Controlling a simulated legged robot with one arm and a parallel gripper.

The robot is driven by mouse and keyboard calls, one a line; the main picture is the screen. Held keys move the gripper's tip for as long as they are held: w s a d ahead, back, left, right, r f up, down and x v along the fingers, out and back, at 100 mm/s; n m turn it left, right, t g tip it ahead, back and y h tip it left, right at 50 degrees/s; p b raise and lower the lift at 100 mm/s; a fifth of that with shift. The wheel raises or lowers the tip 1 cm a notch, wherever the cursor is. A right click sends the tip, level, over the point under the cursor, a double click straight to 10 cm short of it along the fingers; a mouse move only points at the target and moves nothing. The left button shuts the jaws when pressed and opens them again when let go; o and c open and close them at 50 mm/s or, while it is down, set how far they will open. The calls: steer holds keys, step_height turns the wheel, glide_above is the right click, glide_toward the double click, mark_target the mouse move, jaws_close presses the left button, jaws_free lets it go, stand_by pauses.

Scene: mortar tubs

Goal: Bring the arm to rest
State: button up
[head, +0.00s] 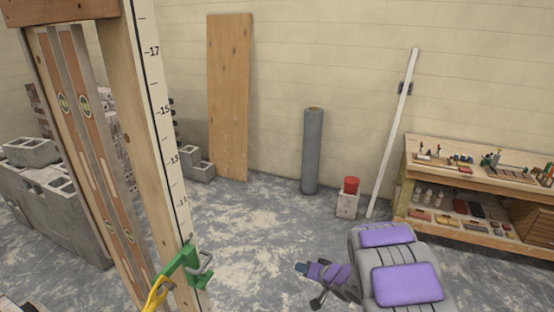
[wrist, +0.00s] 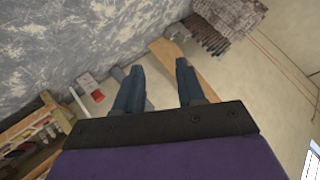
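In the head view my purple and grey arm is folded low at the bottom right, and the gripper end (head: 301,268) points left above the floor. From the head view alone I cannot make out the finger gap. No object touches the gripper in either view.
A wooden post (head: 140,130) with number marks and a green clamp (head: 184,268) stands close at left. Concrete blocks (head: 55,205) lie behind it. A plywood board (head: 229,95), grey roll (head: 311,150) and workbench (head: 480,190) line the wall. The middle floor is clear.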

steer(key=s+d+r+h+b, duration=0.3)
steer(key=d+r+h, duration=0.25)
steer(key=d, duration=0.45)
steer(key=s+d+r+m+g+h+b, duration=0.1)
steer(key=s+d+g+h+b, duration=0.1)
steer(key=s, duration=0.3)
steer(key=s+d+r+g+h+b, duration=0.1)
steer(key=s+d+r+h+b, duration=0.1)
steer(key=s, duration=0.4)
steer(key=s+a+n+g+y+b, duration=0.1)
steer(key=s+a+g+b, duration=0.2)
steer(key=s, duration=1.3)
steer(key=s+a+f+n+g+y+b, duration=0.1)
steer(key=s+a+g, duration=0.4)
steer(key=s, duration=1.2)
steer(key=shift+a+n+y+b, duration=0.5)
steer(key=shift+a+y+b, duration=0.15)
steer(key=shift+a+b, duration=0.3)
steer(key=shift+a, duration=0.1)
